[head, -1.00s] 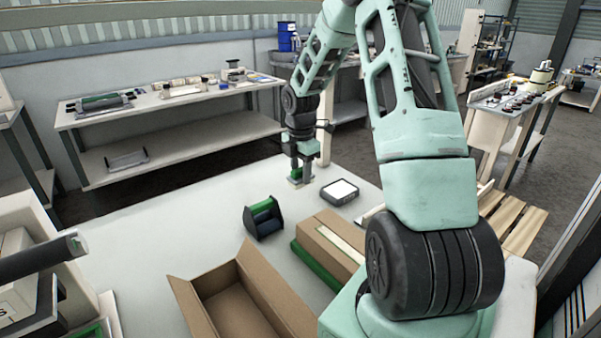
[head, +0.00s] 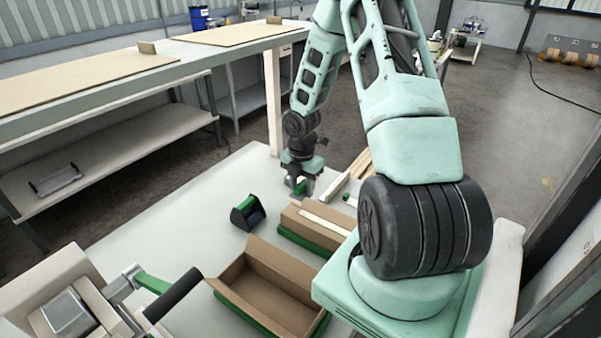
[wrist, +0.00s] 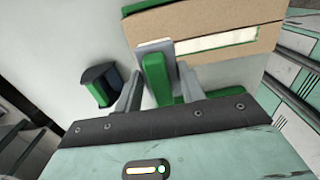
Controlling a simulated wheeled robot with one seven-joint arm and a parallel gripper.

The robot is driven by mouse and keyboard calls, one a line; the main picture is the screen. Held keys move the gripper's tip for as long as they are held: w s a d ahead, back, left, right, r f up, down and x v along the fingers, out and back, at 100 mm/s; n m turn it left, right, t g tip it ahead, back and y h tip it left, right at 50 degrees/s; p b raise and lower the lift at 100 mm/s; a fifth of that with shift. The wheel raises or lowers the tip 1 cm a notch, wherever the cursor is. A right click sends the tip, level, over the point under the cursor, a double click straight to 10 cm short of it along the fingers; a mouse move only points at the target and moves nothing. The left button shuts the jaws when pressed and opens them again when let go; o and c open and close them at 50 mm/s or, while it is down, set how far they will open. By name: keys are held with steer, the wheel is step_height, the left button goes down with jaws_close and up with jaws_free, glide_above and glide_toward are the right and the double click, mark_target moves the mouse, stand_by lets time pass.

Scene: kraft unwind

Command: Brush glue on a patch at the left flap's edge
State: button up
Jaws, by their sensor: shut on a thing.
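My gripper (head: 301,188) is shut on a green-handled tool (wrist: 155,78) with a flat grey-white piece at its end, above the white work surface (head: 190,205). I cannot see bristles or glue on it. A brown cardboard box (head: 293,225) with a pale strip along its top sits on a green base, just in front of the gripper. It also shows in the wrist view (wrist: 205,22), beyond the fingers. An open cardboard box (head: 232,275) stands nearer to me on another green base. I cannot tell which edge is the left flap's.
A black holder with a green part (head: 247,212) stands left of the boxed row. Pale bars (head: 335,188) lie right of the gripper. A long bench (head: 120,85) with brown sheets is behind. A metal and green device (head: 130,285) stands at the lower left.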

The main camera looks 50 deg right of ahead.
mark_target(305, 200)
steer(key=shift+s+a, duration=0.2)
steer(key=shift+s, duration=0.2)
step_height(305, 200, down, 5)
steer(key=b, duration=0.5)
steer(key=shift+f+b, duration=0.4)
steer(key=shift+b, duration=0.05)
stand_by(0.8)
steer(key=shift+r+p, duration=0.15)
steer(key=shift+p, duration=0.25)
steer(key=shift+s+p, duration=0.4)
steer(key=shift+p, duration=0.95)
steer(key=shift+s+p, duration=0.1)
steer(key=shift+p, duration=0.45)
steer(key=shift+w+p, duration=0.35)
steer(key=shift+p, duration=0.2)
steer(key=shift+p, duration=0.5)
steer(key=shift+p, duration=0.4)
